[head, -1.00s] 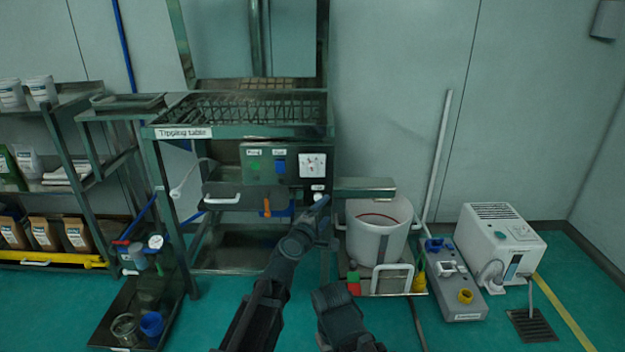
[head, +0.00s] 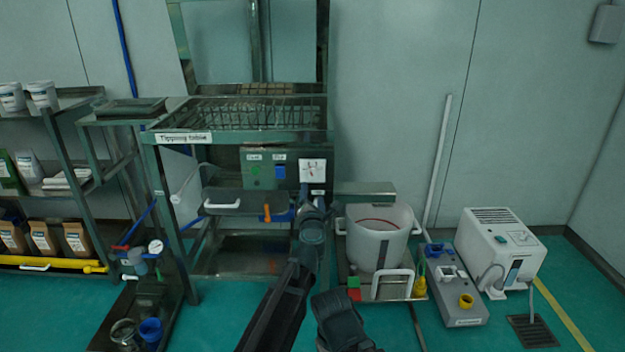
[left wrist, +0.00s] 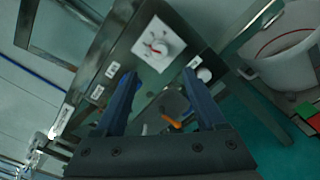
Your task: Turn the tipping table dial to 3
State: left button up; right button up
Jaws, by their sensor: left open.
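The dial (head: 312,167) is on a white square plate at the right end of the tipping table's control panel (head: 256,154). In the left wrist view the dial (left wrist: 154,44) shows a pale round knob and red marks; its numbers are too small to read. My left gripper (head: 313,203) is just below the dial in the head view. In the left wrist view the left gripper (left wrist: 160,74) is open with nothing between its fingers, and the dial lies beyond the fingertips, apart from them. The tipping table (head: 240,137) carries a label.
Green and blue buttons sit left of the dial. An orange handle (head: 266,213) is below the panel. A white bucket (head: 378,240) stands right of the table. A shelf rack stands at left.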

aim_at(313, 176)
pick_arm(q)
jog(key=w, duration=1.1)
jog(key=shift+c, duration=0.3)
grip_shut()
